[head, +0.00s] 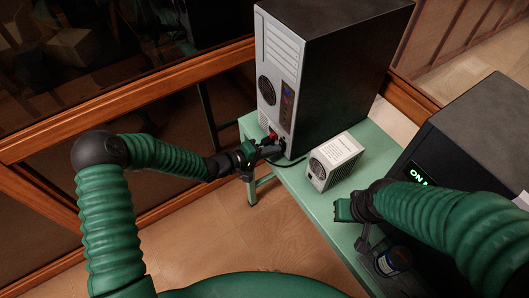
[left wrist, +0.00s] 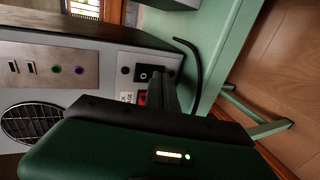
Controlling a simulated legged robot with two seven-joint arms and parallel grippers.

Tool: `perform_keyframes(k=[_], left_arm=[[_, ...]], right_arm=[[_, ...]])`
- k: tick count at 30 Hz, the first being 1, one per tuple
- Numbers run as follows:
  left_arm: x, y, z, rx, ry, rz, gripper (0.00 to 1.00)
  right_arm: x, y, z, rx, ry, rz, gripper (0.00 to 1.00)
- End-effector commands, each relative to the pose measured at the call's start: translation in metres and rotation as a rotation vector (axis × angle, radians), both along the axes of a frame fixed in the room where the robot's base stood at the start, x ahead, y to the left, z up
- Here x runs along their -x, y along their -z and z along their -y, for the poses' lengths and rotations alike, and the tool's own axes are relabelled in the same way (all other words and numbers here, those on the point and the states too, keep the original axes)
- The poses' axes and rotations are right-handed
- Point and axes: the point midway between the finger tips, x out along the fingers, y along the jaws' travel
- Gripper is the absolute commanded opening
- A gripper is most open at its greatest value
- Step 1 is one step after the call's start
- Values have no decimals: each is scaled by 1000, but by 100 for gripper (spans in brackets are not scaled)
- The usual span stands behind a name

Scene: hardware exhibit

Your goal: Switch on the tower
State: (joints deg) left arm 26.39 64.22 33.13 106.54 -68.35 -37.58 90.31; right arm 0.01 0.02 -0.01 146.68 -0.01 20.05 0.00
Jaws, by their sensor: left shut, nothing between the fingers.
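The tower (head: 320,50), a tall computer case with a light grey rear panel and a dark side, stands on the green table. My left gripper (head: 272,150) is shut and empty at the lower part of this panel. Its fingers are very close to the switch area; I cannot tell whether they touch it. My right gripper (head: 362,238) is over the table's near right part; its jaw state is unclear.
A small white box with a fan (head: 338,158) stands on the green table (head: 305,190) right of the tower. A black cable (left wrist: 192,58) lies by the panel.

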Motion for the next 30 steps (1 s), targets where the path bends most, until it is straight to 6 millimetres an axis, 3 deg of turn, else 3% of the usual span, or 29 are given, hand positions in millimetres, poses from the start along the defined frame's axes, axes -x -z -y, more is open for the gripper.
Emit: perform_keyframes(k=[8,12,14,24,30], left_arm=[[0,0,-4,4,-1,1,0],[-2,10,0,44,-1,26,0],[-1,2,1,45,1,31,0],[3,3,2,38,2,26,0],[18,1,-19,38,1,28,0]], right_arm=[[1,-1,-5,4,0,1,0],[1,13,-4,3,0,2,0],[2,7,-4,3,0,2,0],[2,5,-6,-4,-1,0,0],[11,1,-31,-12,-3,0,0]])
